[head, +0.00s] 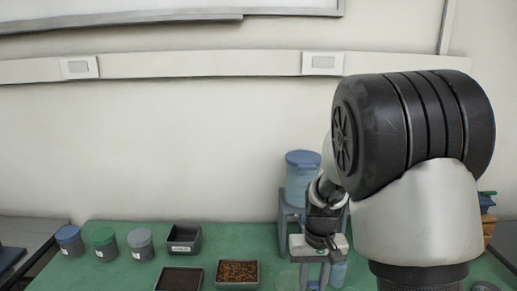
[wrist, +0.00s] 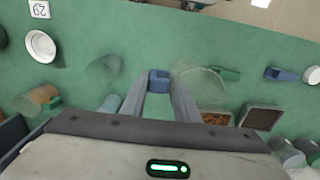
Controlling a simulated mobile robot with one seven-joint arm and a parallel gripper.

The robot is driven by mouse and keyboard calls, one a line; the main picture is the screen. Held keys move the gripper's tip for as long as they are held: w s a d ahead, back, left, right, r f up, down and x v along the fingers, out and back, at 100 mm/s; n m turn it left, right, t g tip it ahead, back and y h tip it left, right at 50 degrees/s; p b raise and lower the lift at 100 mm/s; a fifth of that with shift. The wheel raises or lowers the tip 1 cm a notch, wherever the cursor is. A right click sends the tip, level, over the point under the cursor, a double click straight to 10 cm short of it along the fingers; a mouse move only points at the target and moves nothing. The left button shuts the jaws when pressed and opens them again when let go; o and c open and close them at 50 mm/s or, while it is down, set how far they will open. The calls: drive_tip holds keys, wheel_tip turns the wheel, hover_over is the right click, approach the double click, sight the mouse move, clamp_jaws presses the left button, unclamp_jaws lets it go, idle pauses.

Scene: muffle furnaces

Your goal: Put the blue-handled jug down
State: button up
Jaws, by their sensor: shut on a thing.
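My gripper (head: 318,280) points down over the green table, right of the tray of brown pieces in the head view. In the wrist view its two fingers (wrist: 158,88) are closed on a small blue block, which looks like the handle (wrist: 158,76) of the jug. A faint clear round body (wrist: 203,86) shows just right of the fingertips and looks like the jug's. In the head view a pale see-through shape (head: 287,280) beside the fingers may be the same jug. Whether its base touches the table cannot be told.
A black tray (head: 184,234), a dark-filled tray (head: 180,280) and a tray of brown pieces (head: 238,286) are nearby. A blue-lidded container (head: 303,170) stands behind my gripper. A white dish (wrist: 41,46) lies left.

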drive_tip(key=shift+s+r+p, duration=0.25)
drive_tip(key=shift+r+p, duration=0.2)
drive_tip(key=shift+p, duration=0.25)
drive_tip(key=shift+s+r+p, duration=0.2)
drive_tip(key=shift+r+p, duration=0.25)
drive_tip(key=shift+p, duration=0.25)
